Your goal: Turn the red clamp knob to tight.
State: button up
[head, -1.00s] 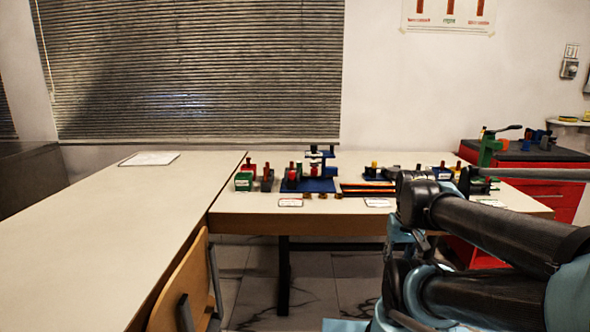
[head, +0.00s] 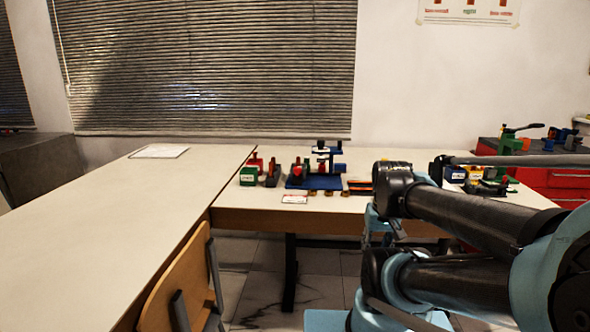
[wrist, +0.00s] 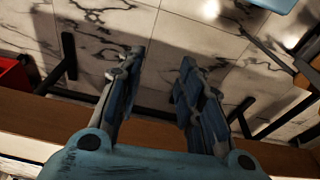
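A small red knob (head: 297,170) shows on the blue rig (head: 318,183) on the far table in the head view. It is too small to tell how far it is turned or whether it is the clamp knob. My gripper (wrist: 162,58) shows in the wrist view with its two fingers apart and nothing between them. It points at the marble floor by the table edge, well away from the rig. In the head view the gripper itself cannot be made out behind my arm.
The far table (head: 240,216) also carries a green block (head: 249,176) and label cards (head: 294,199). My arm hides its right part. A red cabinet (head: 568,180) stands at right.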

notch_tip(320, 180, up, 26)
jog(key=n+t+y, duration=0.1)
jog(key=n+y, duration=0.2)
jog(key=n, duration=0.3)
send_over(298, 168)
jog(key=s+d, duration=0.4)
jog(key=s, duration=0.1)
jog(key=x, duration=1.7)
jog(key=shift+w+d+f, duration=0.1)
jog(key=shift+w+d, duration=0.1)
jog(key=shift+w, duration=0.05)
jog(key=c, duration=0.8)
